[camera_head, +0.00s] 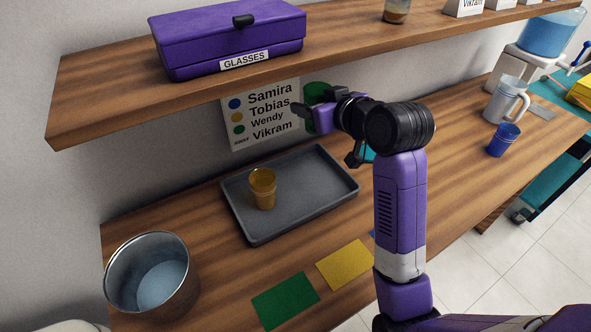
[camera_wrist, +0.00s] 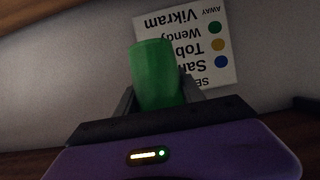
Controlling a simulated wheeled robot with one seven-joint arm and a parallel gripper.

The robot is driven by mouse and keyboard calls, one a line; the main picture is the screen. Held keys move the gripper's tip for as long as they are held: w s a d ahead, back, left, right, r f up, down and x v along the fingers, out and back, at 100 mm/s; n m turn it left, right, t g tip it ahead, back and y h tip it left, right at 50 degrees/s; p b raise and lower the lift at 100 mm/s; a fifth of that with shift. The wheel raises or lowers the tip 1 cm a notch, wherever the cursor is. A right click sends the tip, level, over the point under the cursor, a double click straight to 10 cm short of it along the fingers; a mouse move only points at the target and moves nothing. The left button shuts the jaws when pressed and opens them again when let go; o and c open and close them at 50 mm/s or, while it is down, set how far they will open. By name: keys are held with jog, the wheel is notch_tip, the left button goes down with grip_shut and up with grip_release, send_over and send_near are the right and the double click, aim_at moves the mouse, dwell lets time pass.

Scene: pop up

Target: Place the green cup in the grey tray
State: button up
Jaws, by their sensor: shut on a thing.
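The green cup (camera_head: 317,89) is held in my gripper (camera_head: 303,112), raised above the back of the counter near the wall sign. In the wrist view the green cup (camera_wrist: 153,72) stands between the two fingers of my gripper (camera_wrist: 160,95), which are shut on it. Part of the cup is hidden behind my gripper in the head view. The grey tray (camera_head: 325,206) lies flat on the wooden counter, below and left of my gripper. A yellow cup (camera_head: 263,188) stands upright in the tray's left part. The right part of the tray is bare.
A shelf (camera_head: 340,47) with a purple glasses box (camera_head: 230,36) overhangs the back of the counter. A metal bucket (camera_head: 152,278) stands at left. Green (camera_head: 285,301) and yellow (camera_head: 345,264) cards lie in front of the tray. A blue cup (camera_head: 503,140) and white pitcher (camera_head: 506,101) stand at right.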

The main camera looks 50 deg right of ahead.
notch_tip(320, 180, down, 18)
jog(key=shift+r+b, duration=0.1)
jog(key=shift+b, duration=0.45)
jog(key=o, duration=1.5)
jog(key=shift+c, duration=0.2)
